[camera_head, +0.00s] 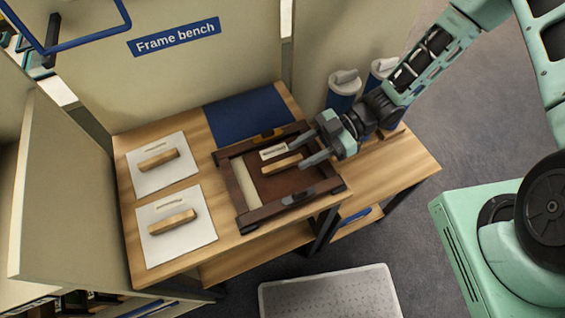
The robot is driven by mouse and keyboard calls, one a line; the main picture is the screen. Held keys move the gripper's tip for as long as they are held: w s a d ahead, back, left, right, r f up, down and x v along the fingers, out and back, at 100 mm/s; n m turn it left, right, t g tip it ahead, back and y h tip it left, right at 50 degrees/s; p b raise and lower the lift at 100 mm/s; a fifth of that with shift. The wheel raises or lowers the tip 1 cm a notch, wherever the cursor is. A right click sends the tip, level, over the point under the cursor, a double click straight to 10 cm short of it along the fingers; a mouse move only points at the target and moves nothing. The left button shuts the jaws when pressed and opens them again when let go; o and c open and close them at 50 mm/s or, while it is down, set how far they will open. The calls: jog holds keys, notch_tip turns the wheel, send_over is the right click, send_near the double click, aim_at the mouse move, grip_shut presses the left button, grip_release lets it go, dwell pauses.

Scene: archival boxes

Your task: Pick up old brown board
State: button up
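The old brown board (267,188) lies inside a dark wooden frame (242,211) on the bench. A light wooden handle (281,164) stands up from the board, and a small pale label (273,151) lies beside it. My gripper (305,149) is over the right side of the frame, with its two fingers spread apart and pointing left. The fingertips are close to the handle's right end, with nothing visible between them. I cannot tell how high the fingers are above the board or whether they touch it. My gripper hides part of the frame's right side.
Two white boards with wooden handles, an upper one (174,179) and a lower one (203,238), lie on the left of the bench (123,172). A blue mat (246,112) lies behind the frame. Blue canisters with white lids (343,88) stand at the right.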

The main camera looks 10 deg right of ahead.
aim_at(282, 163)
jog(key=shift+p+x, duration=0.45)
jog(key=shift+x, duration=1.25)
jog(key=shift+w, duration=0.1)
grip_shut()
